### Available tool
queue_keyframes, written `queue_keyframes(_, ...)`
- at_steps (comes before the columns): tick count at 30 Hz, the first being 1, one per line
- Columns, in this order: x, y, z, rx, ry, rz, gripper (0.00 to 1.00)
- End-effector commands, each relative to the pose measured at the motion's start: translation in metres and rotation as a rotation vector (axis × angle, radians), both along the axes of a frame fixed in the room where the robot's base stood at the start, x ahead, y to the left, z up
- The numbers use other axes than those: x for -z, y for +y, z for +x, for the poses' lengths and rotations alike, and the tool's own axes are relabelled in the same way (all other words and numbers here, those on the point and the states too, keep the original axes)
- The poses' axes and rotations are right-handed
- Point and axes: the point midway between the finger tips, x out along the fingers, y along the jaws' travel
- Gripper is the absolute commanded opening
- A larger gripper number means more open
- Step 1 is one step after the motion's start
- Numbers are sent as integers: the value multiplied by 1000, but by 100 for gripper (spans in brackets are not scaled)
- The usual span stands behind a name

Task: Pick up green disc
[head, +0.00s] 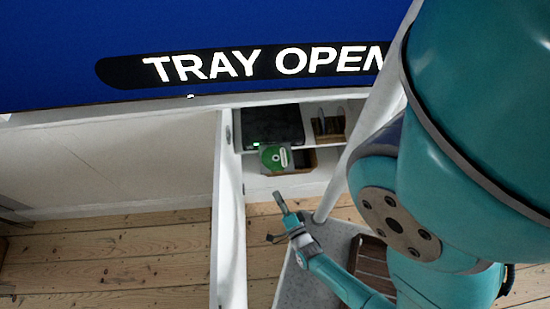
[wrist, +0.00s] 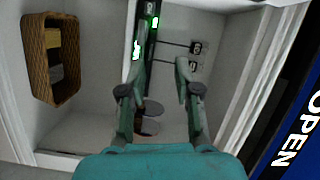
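The green disc (head: 270,158) lies on the extended tray of a black player (head: 275,125) on a cabinet shelf in the head view. My gripper (head: 277,217) is in front of and below the disc, apart from it. Its two fingers are spread with nothing held. The open fingers also show in the wrist view (wrist: 160,68), where the player (wrist: 152,35) appears edge-on with green lights. I cannot make out the green disc in the wrist view.
A wicker basket (wrist: 40,75) sits in the cabinet, with cables and wall sockets (wrist: 195,47) behind. A rack (head: 328,122) stands right of the player. The open white door (head: 231,220) is close left of my gripper. A blue screen (head: 60,50) reads TRAY OPEN.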

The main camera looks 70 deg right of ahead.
Motion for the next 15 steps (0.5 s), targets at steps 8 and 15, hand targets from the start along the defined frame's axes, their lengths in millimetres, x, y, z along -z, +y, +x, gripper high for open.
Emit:
queue_keyframes(8, 30, -46, -3, 156, -171, 97, 32)
queue_keyframes(15, 32, -68, 8, 169, -187, 103, 32)
